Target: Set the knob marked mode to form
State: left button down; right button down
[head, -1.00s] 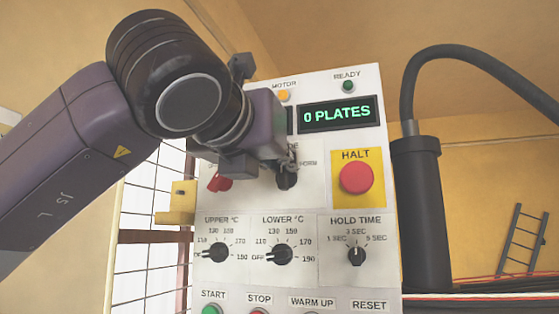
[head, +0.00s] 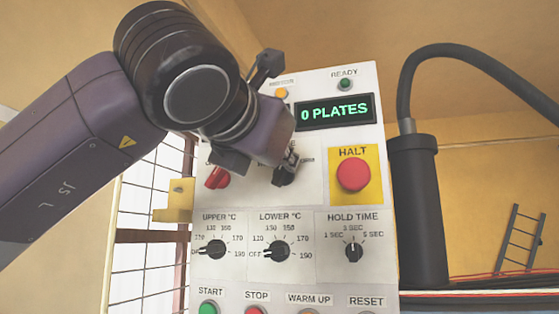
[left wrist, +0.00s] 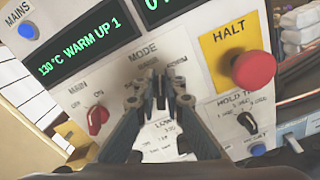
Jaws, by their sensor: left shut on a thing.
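The mode knob (head: 284,177) is a dark knob on the white control panel (head: 300,195), left of HALT. Its upper end leans right, towards the FORM label, but its pointer is partly hidden by my gripper. My left gripper (head: 290,160) comes in from the upper left and is shut on the knob. In the left wrist view its two dark fingers (left wrist: 159,92) meet at the knob, just below the word MODE. The fingers hide most of the knob there. My right gripper is in neither view.
The red HALT button (head: 354,174) stands out close to the right of the gripper. The red main switch (head: 217,178) is to its left. Temperature knobs (head: 278,251) and the hold time knob (head: 354,252) sit below. A display (head: 335,112) reads 0 PLATES.

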pick_arm(q)
jog(key=m, duration=0.6)
jog(key=shift+s+d+f, duration=0.15)
jog(key=shift+d+f, duration=0.2)
jog(key=shift+m, duration=0.3)
jog(key=c, duration=2)
grip_release()
jog(key=v, duration=1.2)
